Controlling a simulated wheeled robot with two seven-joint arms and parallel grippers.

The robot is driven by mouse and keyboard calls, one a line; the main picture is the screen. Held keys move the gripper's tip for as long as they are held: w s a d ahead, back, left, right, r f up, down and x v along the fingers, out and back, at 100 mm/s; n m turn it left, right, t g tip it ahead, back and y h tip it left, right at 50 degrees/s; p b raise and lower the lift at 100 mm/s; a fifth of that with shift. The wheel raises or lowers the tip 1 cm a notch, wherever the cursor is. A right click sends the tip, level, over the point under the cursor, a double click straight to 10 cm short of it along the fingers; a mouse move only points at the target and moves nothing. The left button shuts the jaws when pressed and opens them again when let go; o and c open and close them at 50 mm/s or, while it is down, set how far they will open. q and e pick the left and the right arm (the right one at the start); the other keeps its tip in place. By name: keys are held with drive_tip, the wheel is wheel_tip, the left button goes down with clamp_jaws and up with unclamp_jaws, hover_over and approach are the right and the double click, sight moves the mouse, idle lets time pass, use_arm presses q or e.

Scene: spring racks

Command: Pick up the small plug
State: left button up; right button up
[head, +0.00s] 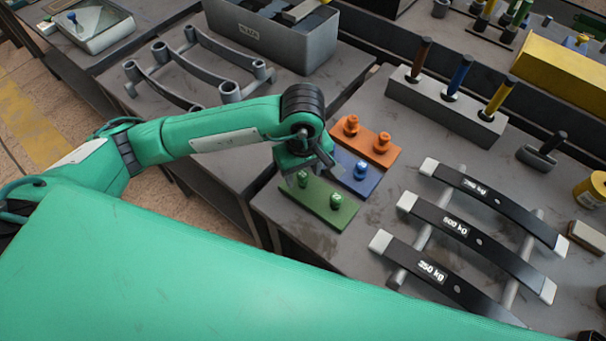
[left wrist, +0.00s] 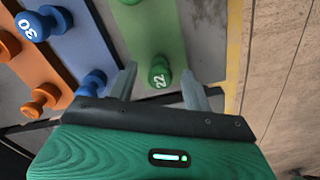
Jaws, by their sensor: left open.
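The small plugs are two green ones on a green board (head: 318,203). The left green plug (head: 303,179) stands beside my left gripper (head: 306,168); the right green plug (head: 336,201) stands clear of it. In the left wrist view, a green plug (left wrist: 159,74) marked 22 stands upright between the two spread fingers of my left gripper (left wrist: 158,82). The fingers are apart from it, with a gap on both sides. My right gripper is not in view.
Behind the green board are a blue board with blue plugs (head: 361,170) and an orange board with orange plugs (head: 382,142). Black springs (head: 455,225) lie on a rack to the right. A grey block (head: 445,107) holds coloured handles. The table edge runs close to the green board.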

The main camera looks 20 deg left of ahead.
use_arm(q)
drive_tip(key=shift+f, duration=1.1)
drive_tip(key=c, duration=0.9)
drive_tip(key=shift+c, duration=0.2)
